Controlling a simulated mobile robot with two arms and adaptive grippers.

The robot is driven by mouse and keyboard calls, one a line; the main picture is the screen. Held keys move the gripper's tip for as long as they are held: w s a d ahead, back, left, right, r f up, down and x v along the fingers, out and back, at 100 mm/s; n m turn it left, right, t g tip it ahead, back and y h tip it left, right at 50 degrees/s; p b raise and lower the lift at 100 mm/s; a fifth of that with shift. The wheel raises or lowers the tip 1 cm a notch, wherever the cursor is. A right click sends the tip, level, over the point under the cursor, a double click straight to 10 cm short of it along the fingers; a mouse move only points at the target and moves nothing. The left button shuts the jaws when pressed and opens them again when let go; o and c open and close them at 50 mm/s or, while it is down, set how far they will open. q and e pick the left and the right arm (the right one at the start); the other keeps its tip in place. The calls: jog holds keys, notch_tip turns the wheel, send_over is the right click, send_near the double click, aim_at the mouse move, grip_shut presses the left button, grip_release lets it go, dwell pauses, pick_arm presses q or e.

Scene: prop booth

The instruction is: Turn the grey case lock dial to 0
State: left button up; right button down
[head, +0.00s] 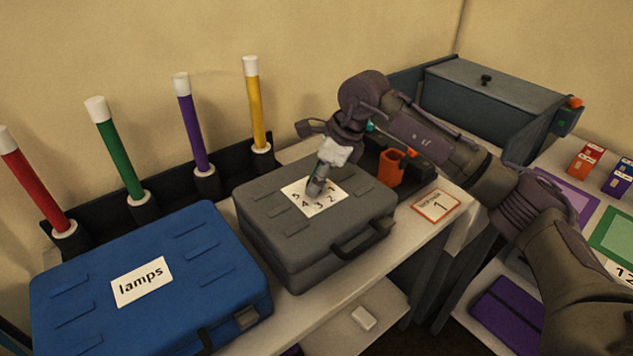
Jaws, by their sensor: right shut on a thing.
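The grey case (280,245) lies flat and closed on the light shelf, its handle toward the front right. On its lid is a white number plate (326,207); I can read 5, 4, 3, 2 and 1 around its near side. The lock dial (315,187) stands at the plate's middle. My right gripper (322,174) reaches down from above and is shut on the dial. The gripper and dial hide the far part of the plate, so I cannot see the 0. The dial's pointer direction cannot be told. My left gripper is out of view.
A blue case (200,265) labelled "lamps" sits close on the left. Red, green, purple and yellow wands (255,105) stand behind in a dark rack. An orange holder (390,168) and a card marked 1 (436,206) are to the right. A grey lidded box (490,95) stands farther back.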

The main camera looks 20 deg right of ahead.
jog(key=shift+n, duration=0.4)
jog(key=c, duration=0.8)
grip_release()
jog(key=shift+r, duration=0.1)
jog(key=v, duration=1.2)
jog(key=shift+d, duration=0.2)
